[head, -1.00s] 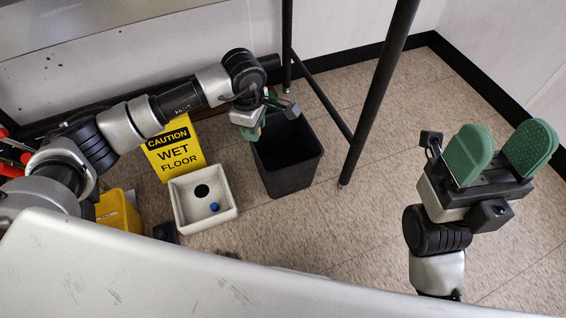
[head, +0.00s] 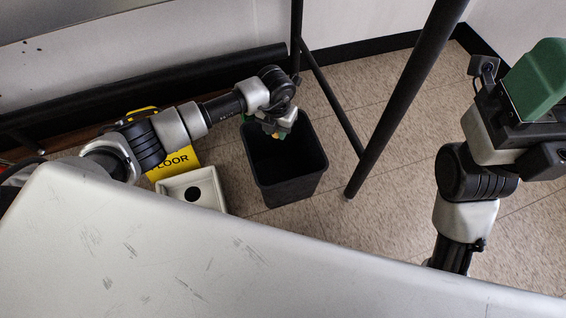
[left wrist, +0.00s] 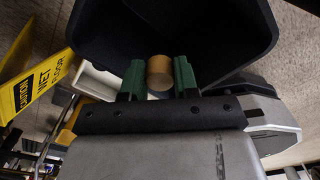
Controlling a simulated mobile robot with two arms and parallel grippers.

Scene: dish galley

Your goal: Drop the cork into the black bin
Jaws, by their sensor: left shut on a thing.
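The cork (left wrist: 160,73) is a short tan cylinder held between the two green fingers of my left gripper (left wrist: 159,79), in the left wrist view. The black bin (head: 291,190) stands on the floor in the middle of the head view. Its dark wall also shows in the left wrist view (left wrist: 215,22), behind the cork. In the head view my left gripper (head: 274,130) is at the bin's back left, over its opening. My right gripper (head: 540,85) is at the right edge, empty and apart; one green finger shows, set well to the side, and the other is cut off.
A white box (head: 178,188) with a round dark hole sits left of the bin. A yellow wet floor sign (head: 178,163) stands behind it, partly hidden by my arm. Black frame legs (head: 395,115) rise right of the bin. A pale scratched surface (head: 150,255) fills the foreground.

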